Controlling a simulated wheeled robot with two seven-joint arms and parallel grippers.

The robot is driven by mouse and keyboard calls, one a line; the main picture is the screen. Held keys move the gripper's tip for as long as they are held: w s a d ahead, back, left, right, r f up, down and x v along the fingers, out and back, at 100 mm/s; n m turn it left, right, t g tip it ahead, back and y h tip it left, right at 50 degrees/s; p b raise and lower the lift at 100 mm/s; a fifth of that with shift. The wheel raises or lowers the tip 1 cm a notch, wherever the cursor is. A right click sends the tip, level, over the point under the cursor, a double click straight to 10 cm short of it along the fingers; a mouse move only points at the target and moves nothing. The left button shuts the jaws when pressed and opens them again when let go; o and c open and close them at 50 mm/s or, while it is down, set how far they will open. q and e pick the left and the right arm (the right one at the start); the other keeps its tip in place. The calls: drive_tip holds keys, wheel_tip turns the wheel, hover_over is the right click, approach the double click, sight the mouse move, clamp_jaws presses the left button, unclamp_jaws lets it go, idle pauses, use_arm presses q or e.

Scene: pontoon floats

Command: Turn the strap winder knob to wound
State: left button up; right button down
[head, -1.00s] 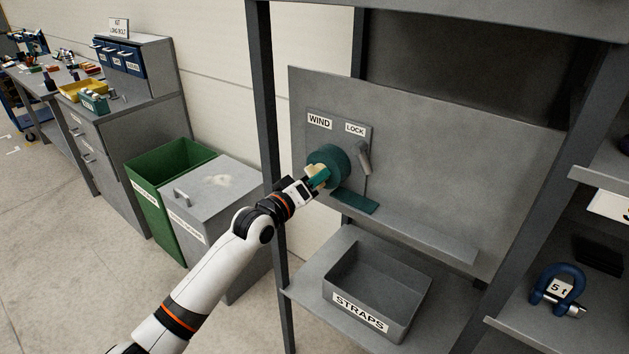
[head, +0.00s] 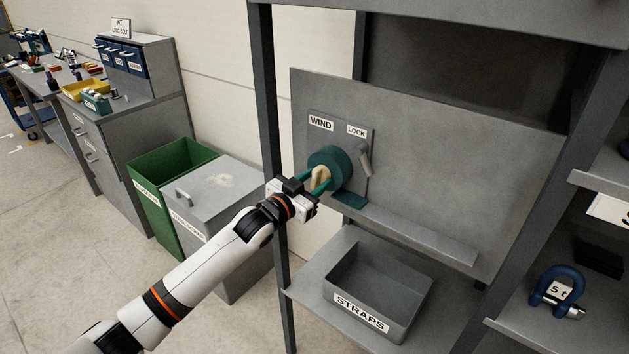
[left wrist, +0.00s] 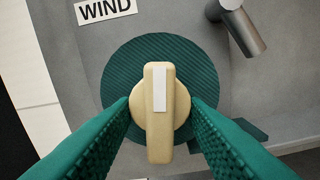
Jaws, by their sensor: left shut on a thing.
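The strap winder is a round teal ribbed spool (head: 340,161) on a grey plate under the WIND label (head: 320,123). Its beige bar-shaped knob (head: 321,178) sits at the middle of the spool. In the left wrist view the knob (left wrist: 157,135) stands close to upright, with a white stripe on its upper part. My left gripper (head: 318,184) is shut on the knob, one teal finger on each side of it. A short teal strap end (head: 350,200) lies on the ledge below the spool. My right gripper is out of view.
A grey lever (head: 365,160) hangs under the LOCK label (head: 356,131), just right of the spool. A grey STRAPS bin (head: 408,312) stands on the shelf below. The dark rack post (head: 269,130) is close left of the winder.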

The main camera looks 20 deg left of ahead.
use_arm(q)
drive_tip(key=m, duration=0.4)
drive_tip(key=shift+a+m+p, duration=0.1)
drive_tip(key=shift+m+p, duration=0.2)
drive_tip(key=m, duration=0.3)
drive_tip(key=shift+a+m, duration=0.1)
drive_tip(key=shift+m, duration=0.2)
drive_tip(key=m+p, duration=0.1)
drive_tip(key=m, duration=0.3)
drive_tip(key=shift+r+m, duration=0.15)
drive_tip(key=shift+m, duration=0.15)
drive_tip(key=m, duration=0.3)
drive_tip(key=shift+r+m+p, duration=0.1)
drive_tip(key=shift+m+p, duration=0.2)
drive_tip(key=shift+p, duration=0.05)
drive_tip(key=m, duration=0.4)
drive_tip(key=shift+r+p, duration=0.15)
drive_tip(key=shift+p, duration=0.25)
drive_tip(key=m, duration=0.4)
drive_tip(key=shift+r+p, duration=0.1)
drive_tip(key=shift+p, duration=0.3)
drive_tip(key=m+p, duration=0.1)
drive_tip(key=m, duration=0.5)
drive_tip(key=shift+m+p, duration=0.3)
